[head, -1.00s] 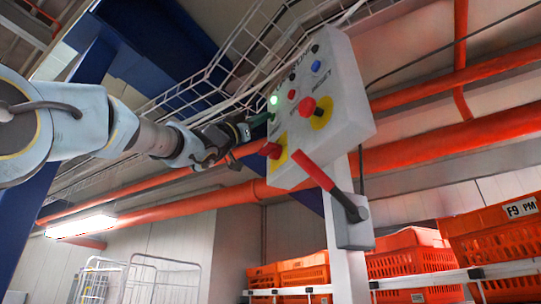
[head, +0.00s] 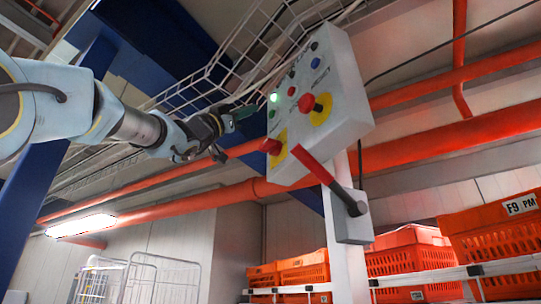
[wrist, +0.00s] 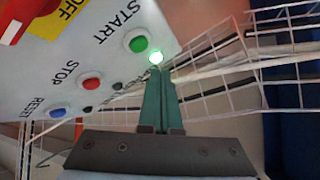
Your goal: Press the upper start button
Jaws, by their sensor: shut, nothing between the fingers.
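The control panel (head: 345,110) is a tilted grey-white box on a post. Its green start button (head: 271,114) is at the left edge; in the wrist view the button (wrist: 138,44) sits beside the word START. A small green lamp (head: 273,98) next to it is lit, also bright in the wrist view (wrist: 155,58). My gripper (head: 254,112) is left of the panel, apart from the button. Its teal fingers (wrist: 158,70) are together and empty, with tips just below the lamp in the wrist picture.
A red stop button (wrist: 91,84) and blue reset button (wrist: 57,113) follow the start button. A wire cable tray (head: 225,70) runs behind my gripper. Orange totes (head: 410,260) stand below right.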

